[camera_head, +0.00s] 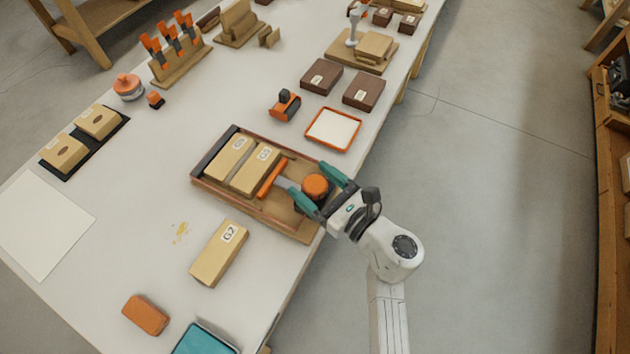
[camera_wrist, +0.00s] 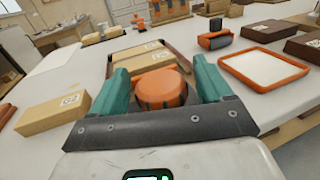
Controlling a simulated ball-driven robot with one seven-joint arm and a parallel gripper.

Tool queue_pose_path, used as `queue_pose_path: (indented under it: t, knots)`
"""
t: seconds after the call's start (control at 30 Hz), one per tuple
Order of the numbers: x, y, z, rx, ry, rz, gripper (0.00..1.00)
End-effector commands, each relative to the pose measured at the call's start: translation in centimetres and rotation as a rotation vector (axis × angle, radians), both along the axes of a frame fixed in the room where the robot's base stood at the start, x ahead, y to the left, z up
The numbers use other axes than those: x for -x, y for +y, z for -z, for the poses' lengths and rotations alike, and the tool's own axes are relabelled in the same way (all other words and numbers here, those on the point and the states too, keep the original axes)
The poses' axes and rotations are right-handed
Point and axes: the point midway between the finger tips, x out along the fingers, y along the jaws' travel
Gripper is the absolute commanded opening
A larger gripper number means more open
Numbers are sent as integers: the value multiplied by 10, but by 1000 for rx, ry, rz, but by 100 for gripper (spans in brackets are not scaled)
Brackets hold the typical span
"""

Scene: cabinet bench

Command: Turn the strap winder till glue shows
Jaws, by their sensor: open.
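The strap winder, a round orange knob (camera_head: 315,186), stands at the right end of a wooden tray (camera_head: 284,222). It also shows in the wrist view (camera_wrist: 160,88). An orange bar (camera_head: 271,179) lies beside it, toward two labelled wooden blocks (camera_head: 236,158) in the tray. My gripper (camera_head: 318,187) is open, its green fingers on either side of the knob. In the wrist view the fingers (camera_wrist: 160,92) flank the knob with small gaps; I cannot tell whether either touches. No glue line is visible in the tray; the seam between the blocks is partly hidden.
A block marked G2 (camera_head: 219,254) lies in front of the tray, near yellowish smears (camera_head: 181,232) on the bench. An orange-rimmed white tray (camera_head: 332,129), an orange tool (camera_head: 285,106) and brown boxes (camera_head: 322,78) stand behind. An orange block (camera_head: 146,314) and teal tray (camera_head: 203,342) lie near the front edge.

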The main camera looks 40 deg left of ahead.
Motion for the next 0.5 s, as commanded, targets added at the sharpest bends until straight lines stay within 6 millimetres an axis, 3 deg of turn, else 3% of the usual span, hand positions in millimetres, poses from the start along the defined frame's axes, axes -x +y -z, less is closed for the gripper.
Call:
queue_pose_path:
  t: [0.17, 0.5]
  knots:
    - [0, 0, 0, 0, 0, 0, 79]
    - [0, 0, 0, 0, 0, 0, 46]
